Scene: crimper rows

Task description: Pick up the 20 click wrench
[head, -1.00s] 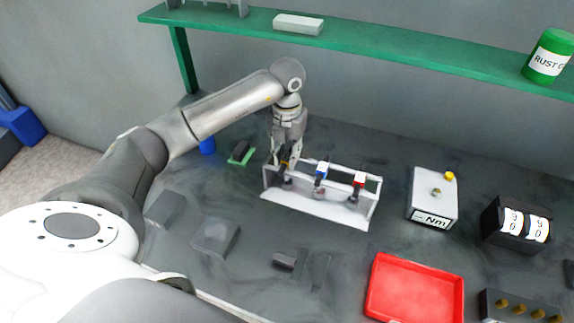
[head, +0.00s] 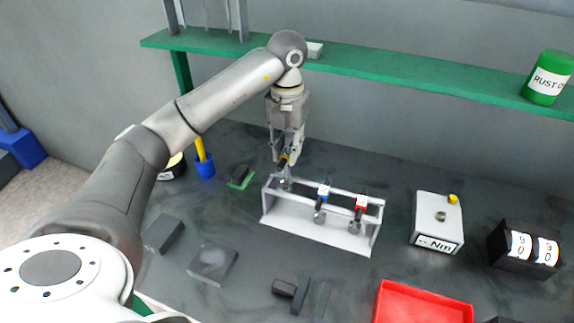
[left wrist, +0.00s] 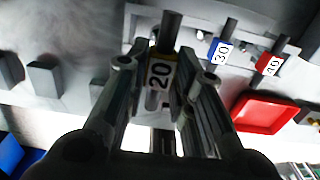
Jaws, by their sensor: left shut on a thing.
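The 20 click wrench (left wrist: 160,76), with a yellow-edged label reading 20, is between the fingers of my left gripper (left wrist: 165,90) in the left wrist view. In the head view my left gripper (head: 287,160) is shut on it above the left end of the white rack (head: 345,238). The wrench's lower part (head: 286,183) shows at the rack's left slot; I cannot tell whether it is clear of the rack. The blue-labelled 30 wrench (head: 323,192) and the red-labelled wrench (head: 360,205) stand in the rack to the right. My right gripper is not in view.
A grey torque tester (head: 437,222), a black counter box (head: 525,245) and a red tray (head: 420,305) lie to the right. A green shelf (head: 420,80) runs behind. Dark blocks (head: 165,233) and a blue cup (head: 204,167) are at left.

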